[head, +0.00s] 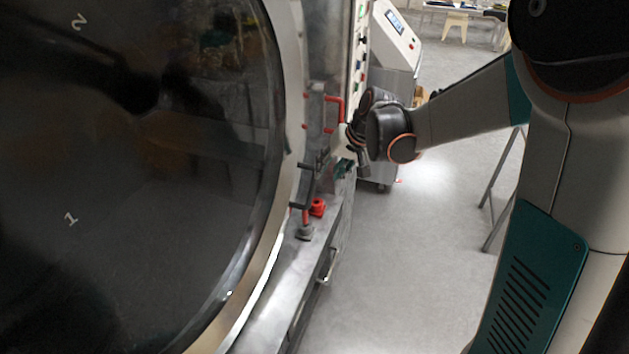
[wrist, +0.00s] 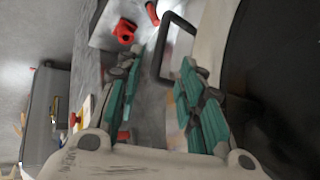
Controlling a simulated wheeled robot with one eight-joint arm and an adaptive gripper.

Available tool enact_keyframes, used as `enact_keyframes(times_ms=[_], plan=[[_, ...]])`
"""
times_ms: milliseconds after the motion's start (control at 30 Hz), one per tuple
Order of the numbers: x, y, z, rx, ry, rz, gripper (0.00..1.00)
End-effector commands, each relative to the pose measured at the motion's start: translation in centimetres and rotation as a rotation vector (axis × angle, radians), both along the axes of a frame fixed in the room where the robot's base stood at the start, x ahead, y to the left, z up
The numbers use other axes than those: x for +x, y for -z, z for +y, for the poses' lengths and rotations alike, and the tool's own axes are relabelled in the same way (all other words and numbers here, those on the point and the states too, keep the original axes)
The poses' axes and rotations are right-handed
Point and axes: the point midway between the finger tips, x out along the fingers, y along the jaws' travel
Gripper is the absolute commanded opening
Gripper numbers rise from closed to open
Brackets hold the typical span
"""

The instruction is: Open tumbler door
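The tumbler door (head: 130,180) is a large round dark glass disc with a metal rim, filling the left of the head view. It looks closed against the machine. Its dark edge also shows at the right of the wrist view (wrist: 285,75). A black U-shaped handle (wrist: 157,52) stands out beside the rim. It also appears in the head view (head: 301,206), partly hidden. My gripper (head: 338,167) is to the right of the handle. In the wrist view its teal fingers (wrist: 161,65) are apart, with the handle just beyond and between the tips. I cannot tell whether they touch it.
A red knob (head: 317,207) and a red handle (head: 335,108) sit on the machine close to my gripper. They leave little room there. A control cabinet (head: 393,45) stands behind my arm. The grey floor (head: 400,270) to the right of the machine is clear.

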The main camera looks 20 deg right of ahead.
Motion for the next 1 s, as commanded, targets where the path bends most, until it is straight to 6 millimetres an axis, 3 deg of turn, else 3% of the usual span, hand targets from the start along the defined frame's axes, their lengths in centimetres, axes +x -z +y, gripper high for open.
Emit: enact_keyframes(times_ms=[600,1000], plan=[[4.6,9.6,2.9,-0.001,-0.002,-0.001,0.35],[5.5,11.3,3.4,-0.001,0.0,-0.001,0.35]])
